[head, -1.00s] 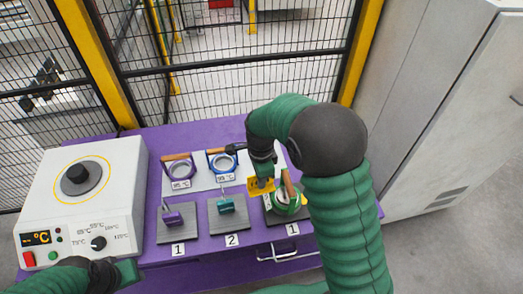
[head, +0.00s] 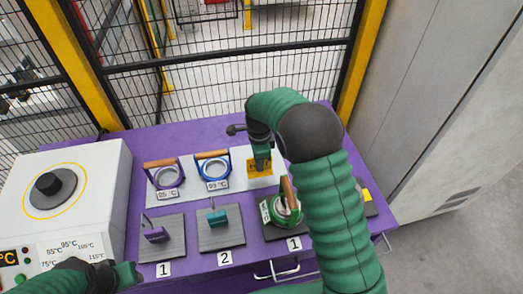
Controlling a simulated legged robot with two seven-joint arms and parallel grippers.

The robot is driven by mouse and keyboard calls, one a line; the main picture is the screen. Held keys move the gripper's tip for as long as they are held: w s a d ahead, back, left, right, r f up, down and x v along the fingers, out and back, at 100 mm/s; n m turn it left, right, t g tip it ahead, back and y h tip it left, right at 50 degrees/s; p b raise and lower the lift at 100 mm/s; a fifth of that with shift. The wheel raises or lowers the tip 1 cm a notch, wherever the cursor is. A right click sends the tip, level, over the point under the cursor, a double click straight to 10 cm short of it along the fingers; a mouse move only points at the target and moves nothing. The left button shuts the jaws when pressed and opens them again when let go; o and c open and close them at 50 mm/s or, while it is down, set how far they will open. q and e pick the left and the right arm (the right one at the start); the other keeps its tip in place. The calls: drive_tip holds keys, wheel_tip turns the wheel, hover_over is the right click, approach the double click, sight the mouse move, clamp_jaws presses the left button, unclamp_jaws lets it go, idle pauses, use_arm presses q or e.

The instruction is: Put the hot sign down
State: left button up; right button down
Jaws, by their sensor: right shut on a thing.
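The hot sign (head: 260,169) is a small yellow plate with dark lettering, partly covered by my gripper. My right gripper (head: 262,160) is shut on its upper part and holds it upright at the right end of the white strip (head: 232,188). I cannot tell whether its lower edge touches the strip. My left gripper (head: 128,275) is at the lower left, in front of the white heater box, and its fingers are not clear enough to read.
Two ring gauges with wooden handles, purple (head: 166,174) and blue (head: 212,168), stand left of the sign. A green ring (head: 286,209) sits on a dark plate in front. Purple (head: 156,235) and teal (head: 217,217) pieces sit on grey plates. A heater box (head: 65,190) stands left.

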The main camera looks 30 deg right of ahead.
drive_tip(key=w+d, duration=0.1)
drive_tip(key=w, duration=0.1)
drive_tip(key=w+d, duration=0.1)
drive_tip(key=w, duration=0.1)
drive_tip(key=w+d+p, duration=0.1)
drive_tip(key=w, duration=0.1)
drive_tip(key=shift+w+d+f, duration=0.25)
drive_tip(key=shift+w+f, duration=0.05)
drive_tip(key=shift+w, duration=0.1)
drive_tip(key=shift+w+d+f, duration=0.15)
drive_tip(key=shift+w+d, duration=0.25)
drive_tip(key=shift+w, duration=0.05)
wheel_tip(320, 180, down, 4)
drive_tip(key=shift+d+r, duration=0.15)
drive_tip(key=shift+r, duration=0.1)
drive_tip(key=c, duration=2)
unclamp_jaws()
drive_tip(key=o, duration=0.4)
drive_tip(key=shift+o, duration=0.2)
wheel_tip(320, 180, up, 12)
